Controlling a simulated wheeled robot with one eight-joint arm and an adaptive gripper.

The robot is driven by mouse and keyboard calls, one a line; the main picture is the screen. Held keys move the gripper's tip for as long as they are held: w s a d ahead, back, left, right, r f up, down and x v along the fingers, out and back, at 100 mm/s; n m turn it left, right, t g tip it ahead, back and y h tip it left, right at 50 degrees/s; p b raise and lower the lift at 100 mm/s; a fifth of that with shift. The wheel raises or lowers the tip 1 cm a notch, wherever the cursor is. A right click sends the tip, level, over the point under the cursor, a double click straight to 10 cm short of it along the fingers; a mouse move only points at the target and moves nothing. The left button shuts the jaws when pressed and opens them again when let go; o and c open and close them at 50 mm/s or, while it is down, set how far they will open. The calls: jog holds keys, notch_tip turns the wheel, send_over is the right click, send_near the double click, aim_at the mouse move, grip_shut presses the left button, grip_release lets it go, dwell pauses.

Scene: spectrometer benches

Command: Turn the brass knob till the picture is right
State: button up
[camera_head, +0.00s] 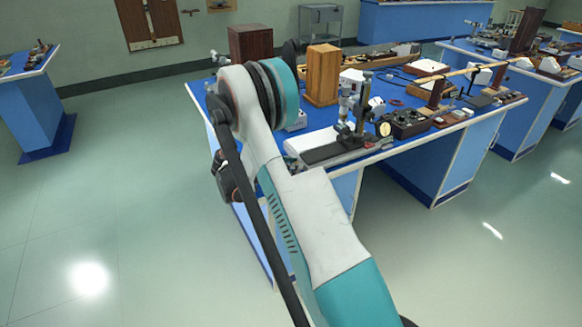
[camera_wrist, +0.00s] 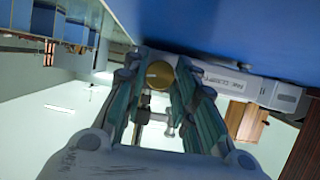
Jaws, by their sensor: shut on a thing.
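In the wrist view the round brass knob (camera_wrist: 159,75) sits between the far ends of my two gripper fingers (camera_wrist: 158,84). The fingers are closed in on its sides, and its flat face shows toward me. A pale metal post with a short crosspiece shows below the knob, between the fingers. A long white bar with small lettering (camera_wrist: 232,81) runs beside the fingers to the right; the lettering is too small to read. In the head view I cannot make out my gripper or the knob; my arm crosses the front of the bench. No picture or screen can be told.
In the wrist view a blue surface (camera_wrist: 235,30) lies close along the top. In the head view the blue bench (camera_head: 440,125) carries an upright instrument (camera_head: 348,100), a wooden block (camera_head: 322,75) and a dark wooden box (camera_head: 250,44). The floor (camera_head: 100,200) at left is clear.

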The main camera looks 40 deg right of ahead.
jog(key=shift+w+n+g+b, duration=0.2)
jog(key=shift+n+g+b, duration=0.35)
jog(key=shift+n+g, duration=1.2)
jog(key=shift+n+t, duration=0.25)
jog(key=shift+n, duration=0.1)
jog(key=o, duration=1.1)
jog(key=shift+c, duration=0.2)
